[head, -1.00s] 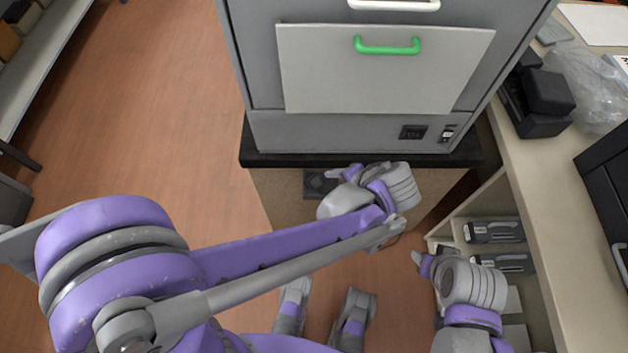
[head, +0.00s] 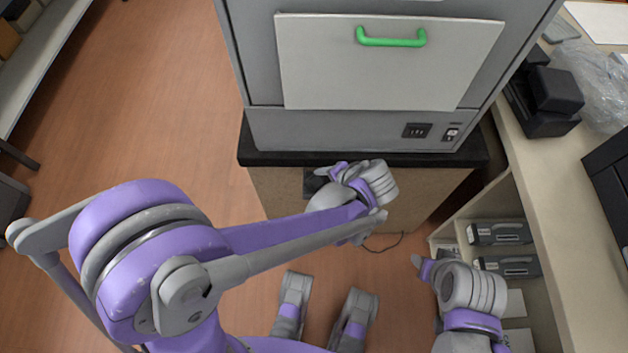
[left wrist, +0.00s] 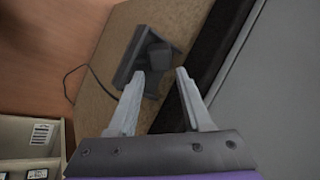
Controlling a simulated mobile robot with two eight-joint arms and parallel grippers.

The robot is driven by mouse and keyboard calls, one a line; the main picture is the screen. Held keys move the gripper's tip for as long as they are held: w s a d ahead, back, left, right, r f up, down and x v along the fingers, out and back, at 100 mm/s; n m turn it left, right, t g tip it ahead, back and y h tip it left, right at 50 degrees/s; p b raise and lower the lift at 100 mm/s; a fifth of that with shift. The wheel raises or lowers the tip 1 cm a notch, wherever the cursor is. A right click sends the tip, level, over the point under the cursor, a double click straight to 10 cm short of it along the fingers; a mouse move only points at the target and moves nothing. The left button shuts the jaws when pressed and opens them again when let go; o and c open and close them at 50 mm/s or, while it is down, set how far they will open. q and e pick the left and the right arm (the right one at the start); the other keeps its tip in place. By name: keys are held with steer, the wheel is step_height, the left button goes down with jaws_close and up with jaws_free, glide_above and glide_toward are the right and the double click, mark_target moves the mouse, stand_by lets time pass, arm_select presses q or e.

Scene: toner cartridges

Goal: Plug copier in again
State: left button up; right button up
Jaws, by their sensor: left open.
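The grey copier (head: 350,130) stands on a black-topped brown stand (head: 420,185). A dark outlet plate (left wrist: 124,73) sits on the stand's brown face, with a dark block like a plug (left wrist: 160,56) at it. I cannot tell whether the block is fully seated. A thin dark cable (left wrist: 82,68) runs from there; part shows in the head view (head: 385,248). My left gripper (left wrist: 158,86) is open and empty, its fingers pointing at the block, apparently short of it. In the head view it (head: 328,172) partly hides the outlet. My right gripper (head: 424,266) hangs near the shelf.
A low shelf with toner cartridges (head: 500,233) stands at right under a beige counter (head: 550,190). The counter holds a black device (head: 548,95) and a clear plastic bag (head: 590,75). The wooden floor at left (head: 130,110) is clear.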

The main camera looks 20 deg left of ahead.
mark_target(319, 179)
arm_select(q)
steer(key=x, duration=0.3)
steer(key=shift+w+a+f+b, duration=0.15)
steer(key=shift+f+b, duration=0.1)
steer(key=shift+b, duration=0.15)
steer(key=shift+r, duration=0.1)
steer(key=shift+c, duration=0.3)
jaws_close()
step_height(319, 179, up, 10)
steer(key=p, duration=0.3)
